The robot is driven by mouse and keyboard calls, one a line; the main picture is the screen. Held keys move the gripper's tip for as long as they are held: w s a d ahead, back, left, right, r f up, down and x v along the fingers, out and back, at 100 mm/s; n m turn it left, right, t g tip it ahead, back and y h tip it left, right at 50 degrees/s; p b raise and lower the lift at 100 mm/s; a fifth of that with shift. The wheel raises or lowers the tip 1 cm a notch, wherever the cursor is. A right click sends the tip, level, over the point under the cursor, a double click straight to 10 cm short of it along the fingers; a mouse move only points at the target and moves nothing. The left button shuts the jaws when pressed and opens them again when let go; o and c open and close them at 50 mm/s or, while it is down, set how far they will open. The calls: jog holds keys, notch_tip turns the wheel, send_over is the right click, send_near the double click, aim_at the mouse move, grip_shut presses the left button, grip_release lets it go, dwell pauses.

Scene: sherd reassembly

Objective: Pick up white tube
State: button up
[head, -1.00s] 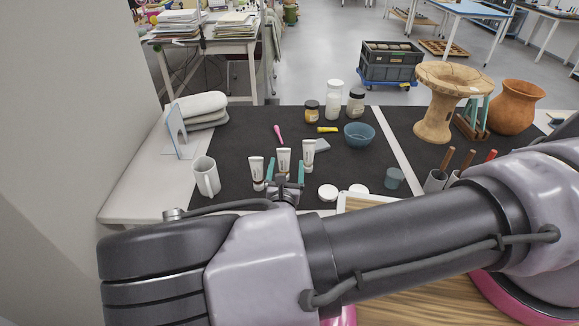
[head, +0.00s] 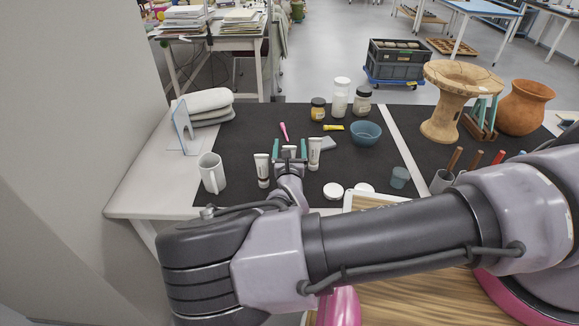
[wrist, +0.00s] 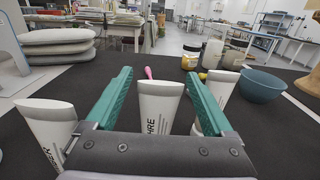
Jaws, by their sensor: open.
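Three white tubes stand upright on the black mat. The middle white tube (wrist: 158,105) is between the two green fingers of my gripper (wrist: 158,95) in the wrist view, with gaps on both sides. In the head view the middle tube (head: 289,152) is mostly hidden behind my gripper (head: 290,152). The left tube (head: 262,170) stands outside the left finger, and it also shows in the wrist view (wrist: 48,128). The right tube (head: 314,153) stands just outside the right finger, and it also shows in the wrist view (wrist: 218,92). My gripper is open and holds nothing.
A white mug (head: 212,174) stands to the left. A blue bowl (head: 365,133), jars (head: 340,98), a pink tool (head: 284,131) and a yellow tube (head: 333,127) lie farther back. White lids (head: 333,190) lie at front right. The back left of the black mat (head: 240,127) is clear.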

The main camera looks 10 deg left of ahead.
jog(key=shift+w+a, duration=0.15)
jog(key=shift+w, duration=0.4)
grip_shut()
notch_tip(320, 180, up, 10)
dwell(0.4)
